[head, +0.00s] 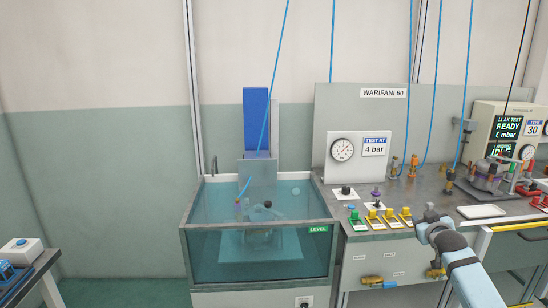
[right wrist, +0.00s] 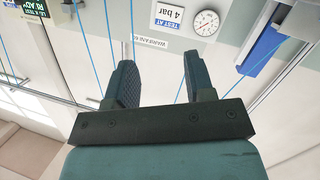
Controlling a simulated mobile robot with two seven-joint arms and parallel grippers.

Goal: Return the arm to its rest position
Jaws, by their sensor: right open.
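My right arm (head: 465,268) comes in from the lower right in the head view. Its gripper (head: 430,211) is raised in front of the workbench edge. In the right wrist view the two dark fingers of the right gripper (right wrist: 160,72) stand well apart with nothing between them. Behind them that view shows the wall panel, tilted, with the gauge (right wrist: 206,23). My left arm and gripper are in neither view.
A water tank (head: 258,255) with glass walls stands left of the workbench (head: 400,190). The bench carries a gauge panel (head: 357,160), yellow and green valves (head: 388,214), fittings and a tester (head: 500,125). Blue hoses hang from above. Floor shows at the lower left.

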